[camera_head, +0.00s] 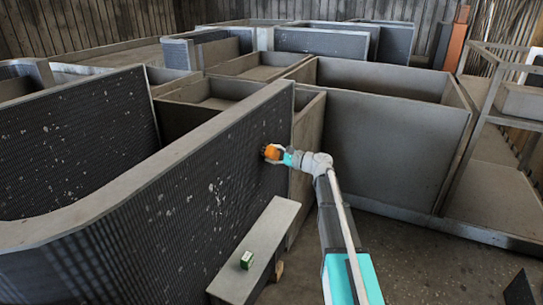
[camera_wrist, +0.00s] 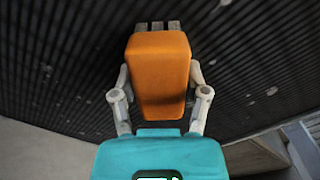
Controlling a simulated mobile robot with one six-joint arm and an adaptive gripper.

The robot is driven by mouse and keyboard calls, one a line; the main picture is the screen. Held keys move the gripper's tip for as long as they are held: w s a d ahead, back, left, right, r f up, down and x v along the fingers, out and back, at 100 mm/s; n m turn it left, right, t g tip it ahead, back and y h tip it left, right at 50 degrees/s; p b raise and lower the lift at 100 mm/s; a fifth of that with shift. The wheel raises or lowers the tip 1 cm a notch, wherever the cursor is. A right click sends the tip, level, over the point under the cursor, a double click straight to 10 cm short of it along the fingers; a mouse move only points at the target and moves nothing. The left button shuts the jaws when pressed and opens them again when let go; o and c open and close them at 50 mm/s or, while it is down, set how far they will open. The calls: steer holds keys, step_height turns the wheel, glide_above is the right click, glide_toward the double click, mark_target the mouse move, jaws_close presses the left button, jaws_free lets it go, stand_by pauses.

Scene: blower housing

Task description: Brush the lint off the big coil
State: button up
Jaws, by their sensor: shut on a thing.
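The big coil (camera_head: 210,200) is the large dark finned panel with a curved grey top edge, on the left in the head view. Pale lint specks (camera_head: 217,188) are scattered over its face. My gripper (camera_head: 278,153) is at the coil's right end, near its face. It is shut on an orange brush (camera_wrist: 159,75), which also shows in the head view (camera_head: 271,152). In the wrist view the brush's dark bristle end points at the coil's fins (camera_wrist: 70,60), with a few lint specks on both sides. I cannot tell whether the bristles touch the fins.
Grey bins (camera_head: 385,140) stand behind and right of my arm. A metal frame (camera_head: 480,100) stands at the far right. Floor shows at lower right.

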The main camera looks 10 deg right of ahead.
mark_target(267, 138)
steer(key=shift+w+d+r+p, duration=0.25)
steer(key=shift+r+p, duration=0.1)
steer(key=shift+r, duration=0.2)
steer(key=shift+w+d+r+p, duration=0.15)
steer(key=shift+w+r+p, duration=0.15)
steer(key=shift+r+p, duration=0.25)
steer(key=shift+w+d+r+p, duration=0.15)
steer(key=shift+w+r+p, duration=0.15)
steer(key=shift+r+p, duration=0.3)
steer(key=shift+w+d+r+p, duration=0.15)
steer(key=shift+w+r+p, duration=0.15)
steer(key=shift+r+p, duration=0.25)
steer(key=shift+f, duration=0.1)
steer(key=shift+f+b, duration=1.6)
steer(key=shift+b, duration=0.1)
